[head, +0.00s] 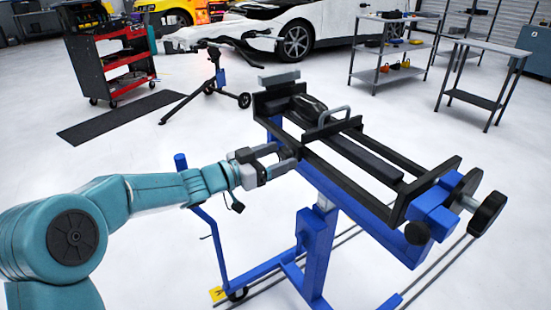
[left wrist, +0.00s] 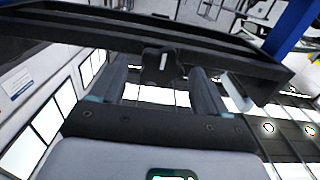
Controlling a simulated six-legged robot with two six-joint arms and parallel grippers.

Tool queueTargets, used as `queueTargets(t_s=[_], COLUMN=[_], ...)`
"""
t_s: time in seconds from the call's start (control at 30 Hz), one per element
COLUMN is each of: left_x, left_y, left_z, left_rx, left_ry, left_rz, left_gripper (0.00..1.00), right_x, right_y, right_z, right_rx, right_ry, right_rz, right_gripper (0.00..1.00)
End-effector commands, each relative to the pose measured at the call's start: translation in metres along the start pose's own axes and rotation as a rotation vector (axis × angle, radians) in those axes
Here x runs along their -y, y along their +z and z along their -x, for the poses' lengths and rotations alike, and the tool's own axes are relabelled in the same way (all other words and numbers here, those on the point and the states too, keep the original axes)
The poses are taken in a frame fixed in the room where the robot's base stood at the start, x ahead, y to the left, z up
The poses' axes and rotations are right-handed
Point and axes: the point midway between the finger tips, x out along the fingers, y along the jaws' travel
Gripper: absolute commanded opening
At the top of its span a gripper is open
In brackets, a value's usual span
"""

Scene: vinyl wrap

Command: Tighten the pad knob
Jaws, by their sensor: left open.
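A black lobed knob (left wrist: 162,66) with a pale slot shows in the left wrist view, under a long dark bar of the stand. My left gripper (head: 283,160) is open beside the left side of the black-and-blue clamp stand (head: 365,160). In the left wrist view its two fingers (left wrist: 160,90) stand on either side of the knob, with gaps to both. I cannot tell how deep the knob lies between the fingertips. In the head view the gripper largely hides this knob. My right gripper is not in view.
A large round black knob (head: 488,214) and a smaller one (head: 417,233) are at the stand's near right end. A grey handle (head: 333,116) rises from its top. A red tool cart (head: 112,58), a tripod stand (head: 212,80) and shelves (head: 390,50) stand farther back. Clear floor lies between.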

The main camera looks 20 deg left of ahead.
Motion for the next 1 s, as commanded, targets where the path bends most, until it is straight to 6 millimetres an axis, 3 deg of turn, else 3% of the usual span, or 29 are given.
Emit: queueTargets(t_s=[0.17, 0.3, 0.33, 0.67, 1.0], left_x=[0.000, 0.000, 0.000, 0.000, -0.001], left_y=[0.000, 0.000, 0.000, 0.000, 0.002], left_z=[0.000, 0.000, 0.000, 0.001, 0.001], left_rx=[0.000, 0.000, 0.000, 0.000, 0.000], left_ry=[0.000, 0.000, 0.000, 0.000, -0.001], left_rz=[0.000, 0.000, 0.000, -0.035, -0.257], left_gripper=[0.72, 0.27, 0.20, 0.20, 0.20], right_x=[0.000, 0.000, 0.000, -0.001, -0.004], right_y=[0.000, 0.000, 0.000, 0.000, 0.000], right_z=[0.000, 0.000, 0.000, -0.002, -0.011], right_rx=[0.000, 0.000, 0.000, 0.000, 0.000], right_ry=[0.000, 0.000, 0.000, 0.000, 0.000], right_rz=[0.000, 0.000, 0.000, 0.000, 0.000], right_gripper=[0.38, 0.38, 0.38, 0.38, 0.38])
